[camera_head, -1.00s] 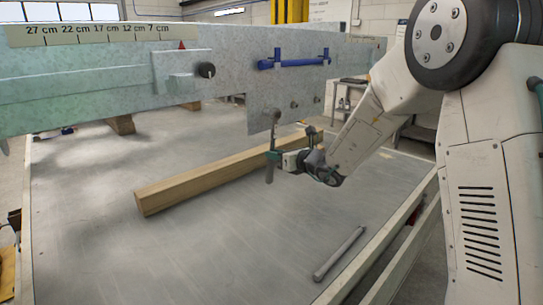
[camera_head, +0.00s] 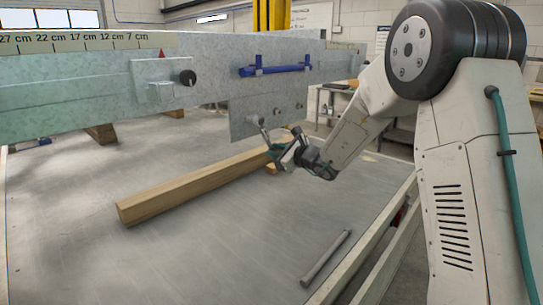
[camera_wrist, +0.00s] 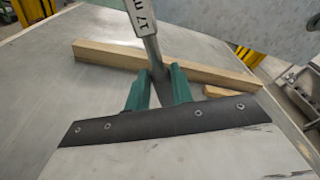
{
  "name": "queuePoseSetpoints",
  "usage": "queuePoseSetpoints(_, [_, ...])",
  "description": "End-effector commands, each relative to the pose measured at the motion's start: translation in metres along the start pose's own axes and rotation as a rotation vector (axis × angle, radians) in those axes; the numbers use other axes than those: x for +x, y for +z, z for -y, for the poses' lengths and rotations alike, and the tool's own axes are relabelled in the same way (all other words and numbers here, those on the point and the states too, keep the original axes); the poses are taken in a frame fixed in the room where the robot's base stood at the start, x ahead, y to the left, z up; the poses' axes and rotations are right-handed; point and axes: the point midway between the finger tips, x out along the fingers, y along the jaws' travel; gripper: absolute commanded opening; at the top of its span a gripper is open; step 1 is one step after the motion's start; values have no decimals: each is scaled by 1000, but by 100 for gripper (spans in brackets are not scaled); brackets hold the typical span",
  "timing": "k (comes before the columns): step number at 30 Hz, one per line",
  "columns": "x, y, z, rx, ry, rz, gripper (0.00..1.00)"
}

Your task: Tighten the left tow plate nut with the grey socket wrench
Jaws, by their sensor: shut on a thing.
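My gripper (camera_head: 283,152) has green fingers and is shut on the grey socket wrench (camera_head: 266,134). The wrench's upper end lies over the lower left part of the galvanised tow plate (camera_head: 243,112), where it hides the left nut; I cannot tell whether the socket is seated on it. The wrench leans, its top to the left. Other nuts (camera_head: 277,112) show to the right on the plate. In the wrist view, the wrench shaft (camera_wrist: 152,47) rises from between the fingers (camera_wrist: 158,88), with a "17 M" marking near the top.
A wooden beam (camera_head: 190,188) lies on the grey table (camera_head: 200,250) below the plate. A loose grey bar (camera_head: 326,260) lies near the table's right edge. The front of the table is clear.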

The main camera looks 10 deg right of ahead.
Motion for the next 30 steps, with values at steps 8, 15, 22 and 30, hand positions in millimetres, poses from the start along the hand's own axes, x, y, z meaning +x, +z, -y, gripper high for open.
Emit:
queuePoseSetpoints(8, [0, 1, 4, -38, -5, 2, 0])
queuePoseSetpoints(15, [0, 1, -8, 54, 9, 1, 0])
queuePoseSetpoints(22, [0, 2, -15, 120, 18, 2, 0])
queuePoseSetpoints(30, [0, 2, -17, 134, 21, 2, 0])
